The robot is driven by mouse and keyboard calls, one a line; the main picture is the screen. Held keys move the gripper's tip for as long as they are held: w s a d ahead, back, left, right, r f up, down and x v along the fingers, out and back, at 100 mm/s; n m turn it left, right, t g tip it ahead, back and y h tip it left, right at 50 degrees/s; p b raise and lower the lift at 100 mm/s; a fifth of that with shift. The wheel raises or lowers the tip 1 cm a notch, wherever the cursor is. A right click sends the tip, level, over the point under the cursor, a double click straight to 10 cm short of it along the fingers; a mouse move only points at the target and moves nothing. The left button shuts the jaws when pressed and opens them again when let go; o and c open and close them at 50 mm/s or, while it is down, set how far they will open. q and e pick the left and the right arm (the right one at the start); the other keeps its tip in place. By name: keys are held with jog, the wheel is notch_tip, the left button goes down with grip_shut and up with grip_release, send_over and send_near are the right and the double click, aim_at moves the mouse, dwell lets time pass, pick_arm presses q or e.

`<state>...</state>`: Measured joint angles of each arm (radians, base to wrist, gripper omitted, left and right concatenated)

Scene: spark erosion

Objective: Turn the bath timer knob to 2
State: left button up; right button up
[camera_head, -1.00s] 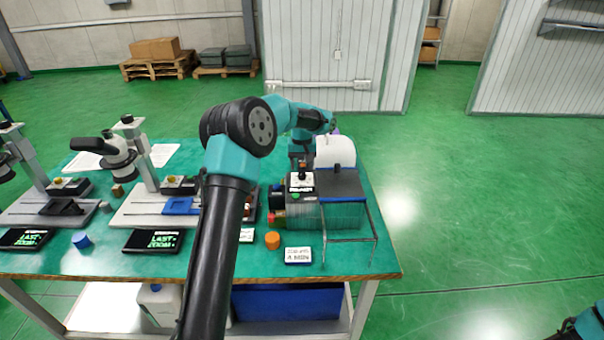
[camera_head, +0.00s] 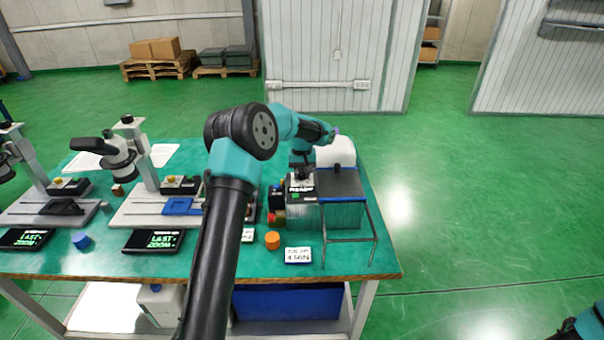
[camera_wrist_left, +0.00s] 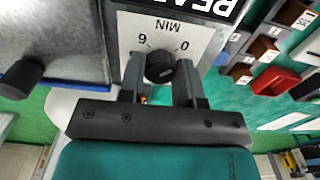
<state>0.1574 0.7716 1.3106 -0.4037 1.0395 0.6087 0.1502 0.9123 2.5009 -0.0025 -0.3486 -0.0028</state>
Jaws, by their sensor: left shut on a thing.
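The bath timer knob (camera_wrist_left: 160,66) is a small black dial on a pale panel (camera_wrist_left: 203,38) marked "MIN", with a 6 and a 0 visible; the other marks are hidden. A faint pale mark shows on the knob, but which number it points to cannot be told. My left gripper (camera_wrist_left: 160,80) is shut on the knob, one finger on each side. In the head view the left gripper (camera_head: 302,172) is at the timer box (camera_head: 301,194) beside the bath and largely hides the knob. My right gripper is out of view.
The bath (camera_head: 341,215) with a dark top stands right of the timer box. An orange cylinder (camera_head: 272,240) and a white card (camera_head: 298,255) lie in front. A microscope (camera_head: 119,160) stands left. In the wrist view, a red bin (camera_wrist_left: 275,80) is at right.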

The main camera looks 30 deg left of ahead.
pick_arm(q)
jog(key=shift+c, duration=1.4)
jog(key=shift+m, duration=0.3)
jog(key=m, duration=0.7)
jog(key=shift+m, duration=0.4)
jog(key=m, duration=0.4)
jog(key=shift+m, duration=0.3)
jog(key=m, duration=0.4)
jog(key=shift+m, duration=0.4)
